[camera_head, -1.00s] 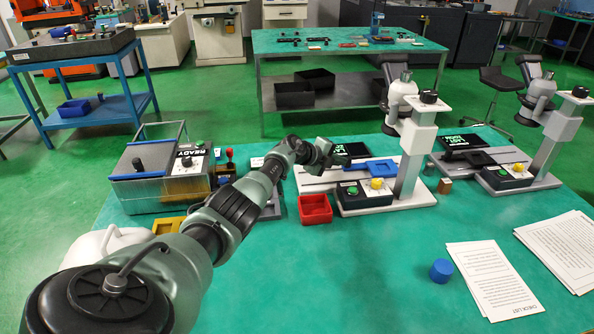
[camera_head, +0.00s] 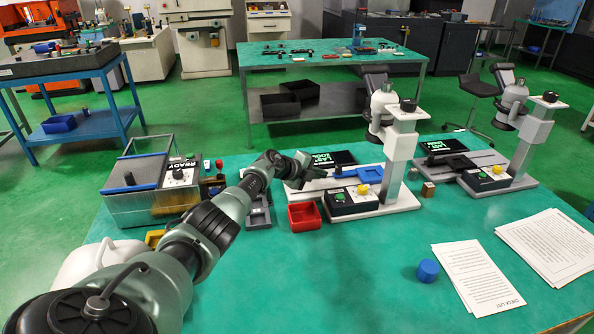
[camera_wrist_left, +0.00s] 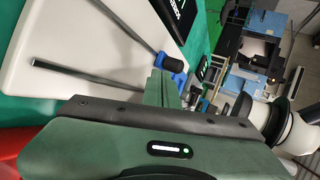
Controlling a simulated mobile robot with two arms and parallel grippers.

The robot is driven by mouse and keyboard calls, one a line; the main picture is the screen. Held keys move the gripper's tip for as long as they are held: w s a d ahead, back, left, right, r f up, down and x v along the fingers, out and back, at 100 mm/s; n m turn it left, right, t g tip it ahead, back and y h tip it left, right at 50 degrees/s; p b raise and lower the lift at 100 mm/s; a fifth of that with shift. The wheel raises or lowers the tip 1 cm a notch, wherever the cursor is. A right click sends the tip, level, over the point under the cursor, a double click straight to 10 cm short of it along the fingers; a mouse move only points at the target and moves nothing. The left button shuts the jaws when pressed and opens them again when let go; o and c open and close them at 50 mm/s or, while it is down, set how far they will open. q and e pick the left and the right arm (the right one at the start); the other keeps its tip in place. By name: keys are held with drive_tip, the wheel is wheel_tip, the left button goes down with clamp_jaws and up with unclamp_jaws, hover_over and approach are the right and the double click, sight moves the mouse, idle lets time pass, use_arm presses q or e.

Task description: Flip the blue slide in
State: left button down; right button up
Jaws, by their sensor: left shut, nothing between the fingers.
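The blue slide (camera_head: 352,175) lies flat on the white base (camera_head: 385,205) of the nearer machine, beside its column. My left gripper (camera_head: 318,173) is just left of the slide, low over the base, with its fingers shut and empty. In the left wrist view the shut green fingers (camera_wrist_left: 163,90) point toward a black handle (camera_wrist_left: 173,63) with a blue part beside it. Two dark rails run along the white base there. I cannot tell whether the fingers touch the handle. My right gripper is out of view.
A control box (camera_head: 352,199) with green and yellow buttons sits in front of the slide. A red bin (camera_head: 303,217) is at its left. A second machine (camera_head: 490,170) stands to the right. The front table middle is clear around a blue cylinder (camera_head: 428,270).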

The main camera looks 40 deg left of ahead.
use_arm(q)
drive_tip(key=v, duration=0.1)
drive_tip(key=p+v, duration=0.1)
drive_tip(key=v, duration=0.1)
drive_tip(key=shift+r, duration=0.4)
drive_tip(key=shift+s+a+p, duration=0.2)
drive_tip(key=shift+s+p, duration=0.05)
drive_tip(key=shift+p, duration=0.3)
drive_tip(key=p+v, duration=0.1)
drive_tip(key=v, duration=0.4)
drive_tip(key=shift+s, duration=0.1)
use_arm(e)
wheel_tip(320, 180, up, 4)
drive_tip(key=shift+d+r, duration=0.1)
